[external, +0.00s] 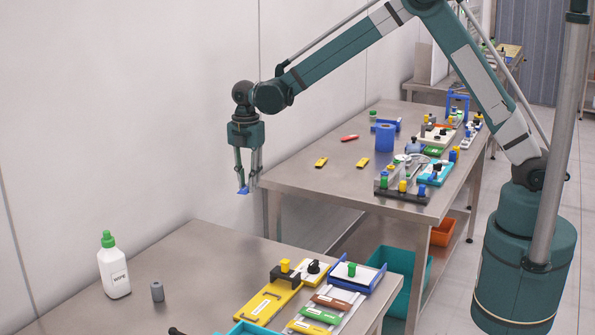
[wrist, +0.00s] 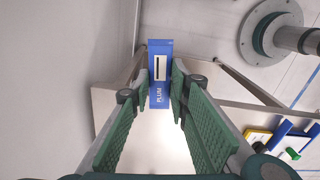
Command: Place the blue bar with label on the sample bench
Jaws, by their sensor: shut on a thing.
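A blue bar (wrist: 159,90) with a white label strip and the word "PLUM" is held between the fingers of my gripper (wrist: 161,84) in the wrist view. In the external view the bar's blue end (external: 243,190) shows below my gripper (external: 246,186). My gripper is shut on the bar and points down. It hangs in the air near the wall, left of the far steel bench (external: 310,180) and beyond the near steel bench (external: 205,262). I cannot tell which of the two is the sample bench.
The near bench carries a white bottle (external: 115,270), a grey cylinder (external: 157,291) and several coloured trays and bars at its right.

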